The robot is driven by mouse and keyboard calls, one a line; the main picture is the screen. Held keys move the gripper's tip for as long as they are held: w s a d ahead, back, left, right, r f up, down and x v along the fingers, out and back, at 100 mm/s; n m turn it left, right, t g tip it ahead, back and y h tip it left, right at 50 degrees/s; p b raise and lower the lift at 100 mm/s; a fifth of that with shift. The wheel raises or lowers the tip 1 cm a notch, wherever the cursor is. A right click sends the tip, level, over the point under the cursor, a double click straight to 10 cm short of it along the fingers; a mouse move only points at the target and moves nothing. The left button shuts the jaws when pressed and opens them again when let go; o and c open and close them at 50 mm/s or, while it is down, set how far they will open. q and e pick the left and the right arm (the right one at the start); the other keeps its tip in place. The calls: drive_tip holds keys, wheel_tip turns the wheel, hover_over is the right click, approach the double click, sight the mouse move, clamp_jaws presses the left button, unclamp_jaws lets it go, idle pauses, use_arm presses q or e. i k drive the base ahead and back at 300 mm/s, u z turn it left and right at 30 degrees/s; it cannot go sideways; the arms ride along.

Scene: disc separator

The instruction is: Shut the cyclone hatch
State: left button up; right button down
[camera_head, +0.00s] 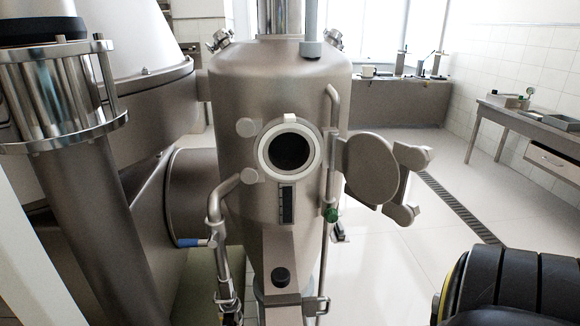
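The cyclone (232,120) is a brushed-metal vessel in the middle of the head view. Its round port (262,152) has a pale rim and a dark, uncovered opening facing me. The cyclone hatch (370,168) is a round metal lid, swung out to the right of the port and standing open. Two knob-like clamps (413,158) show at the hatch's outer right side. Neither of my grippers is in view.
A thin vertical pipe (333,115) with a green knob (332,214) runs between port and hatch. A bent pipe (215,205) stands at lower left. Large metal machinery (85,180) fills the left. Open floor (400,260) lies right of the hatch, with a side table (530,135) beyond.

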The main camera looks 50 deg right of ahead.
sight(376, 173)
drive_tip(key=u, duration=1.9)
drive_tip(key=k, duration=2.3)
drive_tip(key=z, duration=1.95)
drive_tip(key=i, duration=0.5)
drive_tip(key=u, duration=0.05)
drive_tip(key=k, duration=0.45)
drive_tip(key=u, duration=0.5)
